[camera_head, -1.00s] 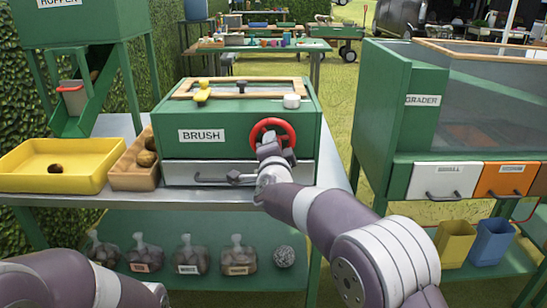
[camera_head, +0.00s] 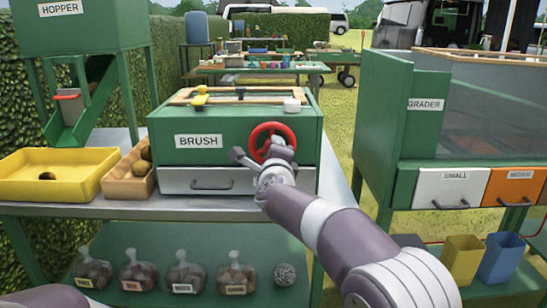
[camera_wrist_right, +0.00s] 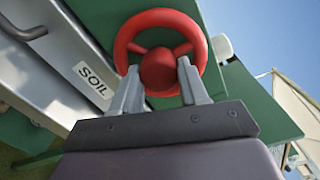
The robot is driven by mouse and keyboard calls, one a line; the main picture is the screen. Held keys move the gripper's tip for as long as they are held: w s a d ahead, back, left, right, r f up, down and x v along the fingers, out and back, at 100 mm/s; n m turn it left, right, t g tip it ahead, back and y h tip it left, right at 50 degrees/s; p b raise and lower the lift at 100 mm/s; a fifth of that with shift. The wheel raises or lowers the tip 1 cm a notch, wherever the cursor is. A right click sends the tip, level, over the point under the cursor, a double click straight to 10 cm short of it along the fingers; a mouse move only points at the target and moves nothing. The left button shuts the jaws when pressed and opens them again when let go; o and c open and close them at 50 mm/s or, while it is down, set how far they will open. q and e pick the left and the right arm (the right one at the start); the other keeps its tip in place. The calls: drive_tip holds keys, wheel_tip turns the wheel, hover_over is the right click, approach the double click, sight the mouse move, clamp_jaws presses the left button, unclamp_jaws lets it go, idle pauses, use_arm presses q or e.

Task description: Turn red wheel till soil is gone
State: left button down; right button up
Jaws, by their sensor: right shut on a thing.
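The red wheel (camera_head: 272,139) is on the front right of the green BRUSH box (camera_head: 235,122). It also shows in the wrist view (camera_wrist_right: 125,32), with its round hub between my fingers. My right gripper (camera_head: 264,159) is shut on the wheel, with one grey finger on each side of the hub in the wrist view (camera_wrist_right: 158,80). The grey drawer (camera_head: 240,176) below is closed and its SOIL label (camera_wrist_right: 90,85) shows in the wrist view. Inside the box is hidden, so I cannot see any soil. My left gripper is out of view.
A yellow tray (camera_head: 12,178) and a wooden tray (camera_head: 116,187) with brown round items stand left of the box. Filled bags (camera_head: 186,275) sit on the lower shelf. The GRADER (camera_head: 405,135) stands to the right, across a gap.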

drive_tip(key=shift+f, duration=0.15)
idle(0.3)
drive_tip(key=o, duration=1.1)
drive_tip(key=shift+c, duration=0.2)
drive_tip(key=s, duration=1.2)
drive_tip(key=shift+s+d+r+p, duration=0.2)
drive_tip(key=shift+s+p, duration=0.15)
drive_tip(key=shift+s, duration=0.05)
